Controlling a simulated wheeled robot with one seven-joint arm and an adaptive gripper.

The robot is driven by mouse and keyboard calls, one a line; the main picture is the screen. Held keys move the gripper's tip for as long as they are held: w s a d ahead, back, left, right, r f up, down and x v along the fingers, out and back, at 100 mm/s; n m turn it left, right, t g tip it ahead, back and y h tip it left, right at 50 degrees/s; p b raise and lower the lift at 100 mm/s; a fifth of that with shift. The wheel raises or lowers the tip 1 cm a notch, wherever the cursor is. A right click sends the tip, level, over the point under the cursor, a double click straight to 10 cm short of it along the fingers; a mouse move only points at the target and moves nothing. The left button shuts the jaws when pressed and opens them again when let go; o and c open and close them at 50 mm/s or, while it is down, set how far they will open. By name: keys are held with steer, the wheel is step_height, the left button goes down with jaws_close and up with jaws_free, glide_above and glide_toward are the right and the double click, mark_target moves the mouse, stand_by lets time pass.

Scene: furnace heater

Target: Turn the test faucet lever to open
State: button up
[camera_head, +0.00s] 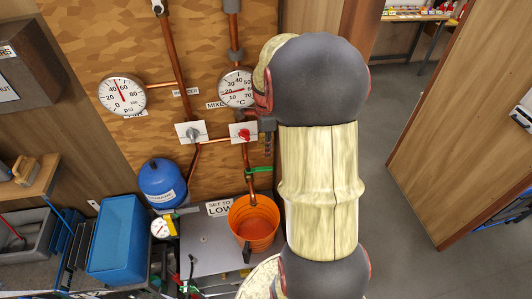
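A small green handle (259,169) shows on the copper pipe above the orange bucket; it looks like the test faucet lever, though my arm hides the area to its right. A red knob (244,134) and a grey knob (192,135) sit on white plates higher on the board. My arm covers the middle of the view. Dark parts that look like my gripper (267,140) show at the arm's left edge, right of the red knob and above the green handle. They are too small and too covered to show whether the fingers are open. I cannot tell whether they touch anything.
The orange bucket (254,225) stands on a grey metal surface (205,258) below the pipe. A blue tank (163,183), a pressure gauge (123,95) and a temperature gauge (236,88) are near the board. A blue bin (118,238) is at left. Open floor (405,190) lies right of my arm.

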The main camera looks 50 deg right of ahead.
mark_target(259, 170)
steer(key=n, duration=0.2)
steer(key=f+n, duration=0.1)
steer(key=shift+w+d+n+t+h, duration=0.1)
steer(key=shift+d+n+t+h, duration=0.15)
steer(key=shift+n+t+h, duration=0.05)
steer(key=shift+c, duration=1.2)
steer(key=n, duration=0.4)
steer(key=shift+w+d+f+t+h, duration=0.25)
steer(key=shift+w+d+t+h, duration=0.05)
steer(key=shift+d, duration=0.1)
jaws_close()
step_height(259, 170, down, 10)
steer(key=w+d+n+t+h+p, duration=0.1)
steer(key=n, duration=0.8)
steer(key=shift+w+d+r+p, duration=0.25)
steer(key=shift+w+p, duration=0.05)
steer(key=shift+p, duration=0.05)
steer(key=shift+s+f+b, duration=0.1)
steer(key=shift+b, duration=0.35)
